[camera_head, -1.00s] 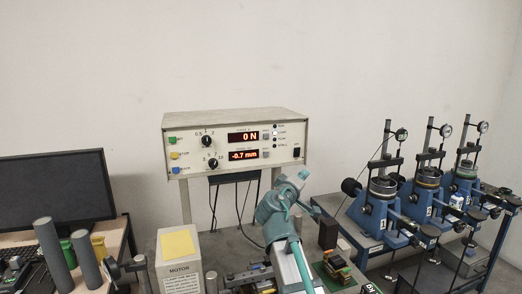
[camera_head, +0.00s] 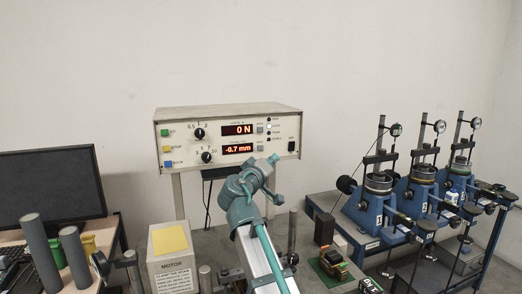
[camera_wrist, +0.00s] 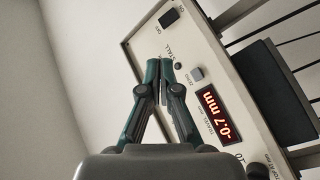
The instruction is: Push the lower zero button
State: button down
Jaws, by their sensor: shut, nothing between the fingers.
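In the wrist view the lower zero button (camera_wrist: 196,73) is right of my fingertips, beside the turned -0.7 mm display (camera_wrist: 215,114). My gripper (camera_wrist: 163,66) is shut and empty, its tips pictured over the panel near the STALL lamp (camera_wrist: 178,66). I cannot tell the gap to the panel. The upper zero button (camera_head: 260,129) sits beside the 0 N display (camera_head: 239,130).
A black power switch (camera_head: 291,146) is on the panel's right end; it also shows in the wrist view (camera_wrist: 168,18). Knobs (camera_head: 207,156) and coloured buttons (camera_head: 167,150) are on the left. A motor box (camera_head: 172,262) stands below. Blue test rigs (camera_head: 375,205) stand to the right.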

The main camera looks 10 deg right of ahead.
aim_at(260, 148)
jog(key=shift+w, duration=0.15)
jog(key=shift+w+a+b, duration=0.25)
jog(key=shift+w, duration=1.15)
jog(key=shift+w+a+b, duration=0.25)
jog(key=shift+w, duration=1.2)
jog(key=shift+w+a+b, duration=0.25)
jog(key=shift+w, duration=1.15)
jog(key=shift+w+b, duration=0.2)
jog(key=shift+b, duration=0.1)
jog(key=shift+w, duration=0.2)
jog(key=shift+w+a+b, duration=0.15)
jog(key=shift+w+b, duration=0.2)
jog(key=shift+b, duration=0.15)
jog(key=shift+s, duration=0.75)
jog(key=shift+s, duration=0.1)
